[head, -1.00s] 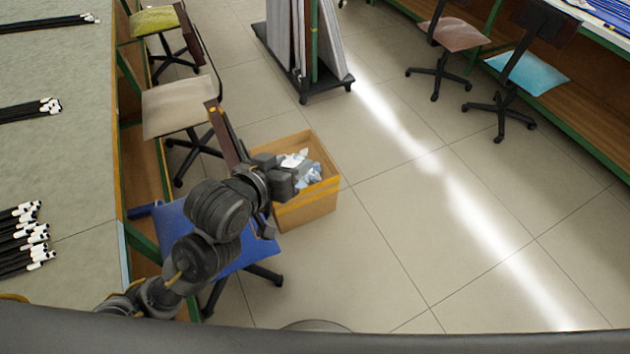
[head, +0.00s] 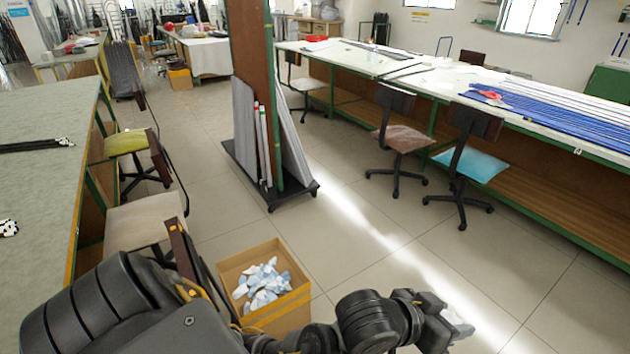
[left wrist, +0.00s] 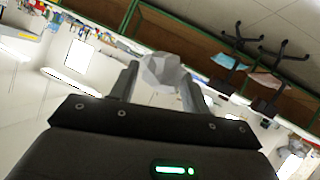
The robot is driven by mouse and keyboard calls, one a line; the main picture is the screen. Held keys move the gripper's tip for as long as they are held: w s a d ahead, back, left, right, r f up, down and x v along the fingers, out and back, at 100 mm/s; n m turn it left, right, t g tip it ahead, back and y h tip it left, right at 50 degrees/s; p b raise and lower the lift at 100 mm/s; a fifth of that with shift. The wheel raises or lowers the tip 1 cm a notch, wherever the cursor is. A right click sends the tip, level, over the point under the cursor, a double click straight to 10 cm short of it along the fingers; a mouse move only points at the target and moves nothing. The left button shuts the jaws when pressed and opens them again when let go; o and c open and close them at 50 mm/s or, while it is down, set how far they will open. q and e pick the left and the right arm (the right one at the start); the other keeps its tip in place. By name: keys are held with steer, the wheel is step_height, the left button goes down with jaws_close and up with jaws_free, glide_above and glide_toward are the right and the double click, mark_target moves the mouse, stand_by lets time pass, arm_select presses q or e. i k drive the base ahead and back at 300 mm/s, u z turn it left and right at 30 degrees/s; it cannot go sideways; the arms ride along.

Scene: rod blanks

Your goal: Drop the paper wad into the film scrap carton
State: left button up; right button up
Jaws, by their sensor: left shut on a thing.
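The paper wad (left wrist: 162,72) is a pale grey, crumpled lump. In the left wrist view it sits between the two fingers of my left gripper (left wrist: 160,85), which is shut on it. In the head view my left gripper (head: 456,326) is at the bottom, to the right of the carton and clear of its opening. The film scrap carton (head: 282,308) is an open brown cardboard box on the floor, holding crumpled white and pale blue scraps (head: 262,284). My left arm covers part of its lower edge. My right gripper is not in view.
A chair with a beige seat (head: 143,222) stands left of the carton, beside the grey table (head: 45,160). A wheeled rack with panels (head: 268,195) stands behind. Chairs with brown (head: 403,139) and blue seats (head: 472,164) are at the right. The floor between is clear.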

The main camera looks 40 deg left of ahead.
mark_target(248, 289)
steer(key=z, duration=0.05)
steer(key=i, duration=1.7)
steer(key=u, duration=2.75)
steer(key=i, duration=0.5)
